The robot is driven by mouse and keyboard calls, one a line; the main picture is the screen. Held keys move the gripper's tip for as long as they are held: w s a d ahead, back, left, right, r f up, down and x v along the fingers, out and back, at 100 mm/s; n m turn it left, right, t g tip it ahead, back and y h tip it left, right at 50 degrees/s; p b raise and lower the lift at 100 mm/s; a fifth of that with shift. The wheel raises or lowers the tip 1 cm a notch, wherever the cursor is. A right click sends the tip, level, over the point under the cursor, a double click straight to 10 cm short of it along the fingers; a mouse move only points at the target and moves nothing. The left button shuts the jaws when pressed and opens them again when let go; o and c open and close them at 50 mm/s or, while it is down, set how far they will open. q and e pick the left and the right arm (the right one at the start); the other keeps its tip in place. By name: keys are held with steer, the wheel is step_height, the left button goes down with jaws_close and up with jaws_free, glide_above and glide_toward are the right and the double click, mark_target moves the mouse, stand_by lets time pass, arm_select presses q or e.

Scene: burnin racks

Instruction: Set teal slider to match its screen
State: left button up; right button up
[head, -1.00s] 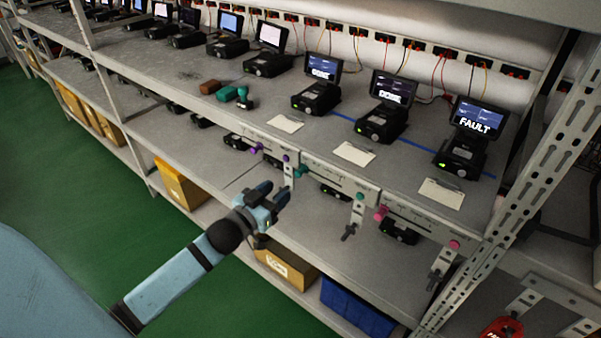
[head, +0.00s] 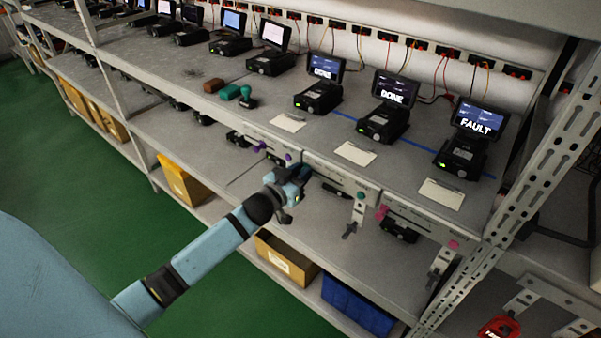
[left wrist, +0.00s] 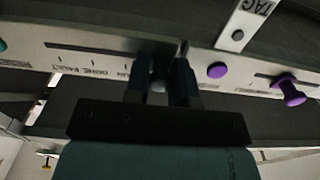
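The teal slider's panel is on the shelf's front edge, its teal dot (head: 361,195) at the right end. The teal knob, seen earlier at the panel's left end, is hidden by my left gripper (head: 293,178) in the head view. In the left wrist view, the gripper's dark fingers (left wrist: 160,82) stand apart at one end of the slot (left wrist: 90,48), with a small greyish round thing between them. I cannot tell if they touch it. The screen (head: 393,88) above the teal panel reads DONE. My right gripper is out of view.
The purple knob (head: 259,147) and purple dot (head: 288,157) are left of the gripper. The pink knob (head: 382,211) is to the right, below a FAULT screen (head: 477,120). White cards and a metal upright (head: 540,160) are nearby. The aisle is clear.

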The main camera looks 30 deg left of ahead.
arm_select(q)
jaws_close()
steer(key=d, duration=0.6)
steer(key=shift+s+p, duration=0.25)
steer(key=shift+p, duration=0.1)
steer(key=shift+d, duration=0.55)
steer(key=o, duration=0.6)
jaws_free()
steer(key=shift+c, duration=0.2)
steer(key=shift+s, duration=0.1)
steer(key=b, duration=0.2)
glide_toward(329, 179)
steer(key=s, duration=0.6)
steer(key=shift+s+a, duration=0.3)
steer(key=shift+s, duration=0.05)
